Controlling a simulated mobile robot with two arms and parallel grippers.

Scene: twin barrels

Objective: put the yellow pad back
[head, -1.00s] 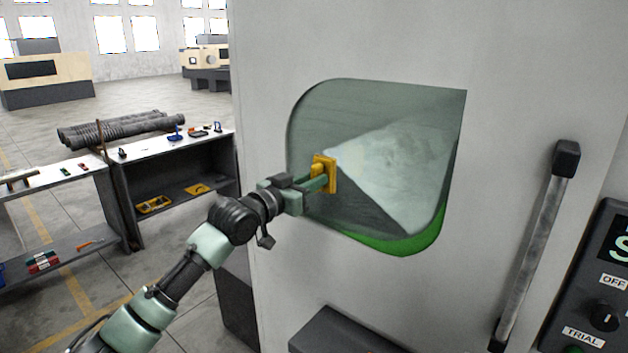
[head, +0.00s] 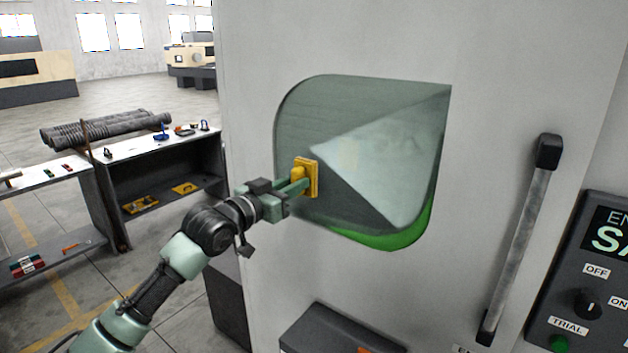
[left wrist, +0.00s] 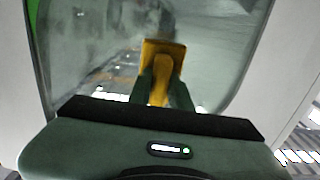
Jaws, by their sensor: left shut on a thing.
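The yellow pad (head: 312,178) is a small block with a flat face and a handle. My left gripper (head: 299,184) is shut on its handle and holds it in front of the lower left part of the machine's window (head: 375,150). I cannot tell whether the pad's face touches the glass. In the left wrist view the pad (left wrist: 163,62) sits between the two green fingers of the gripper (left wrist: 162,92), with the window behind it. A pale hazy patch covers much of the glass, and a darker clear area lies at its lower left. My right gripper is not in view.
A vertical door handle (head: 521,240) and a control panel (head: 590,290) are on the right. A dark box (head: 335,332) juts out below the window. A bench (head: 165,150) with small tools and a shelf stands at the left.

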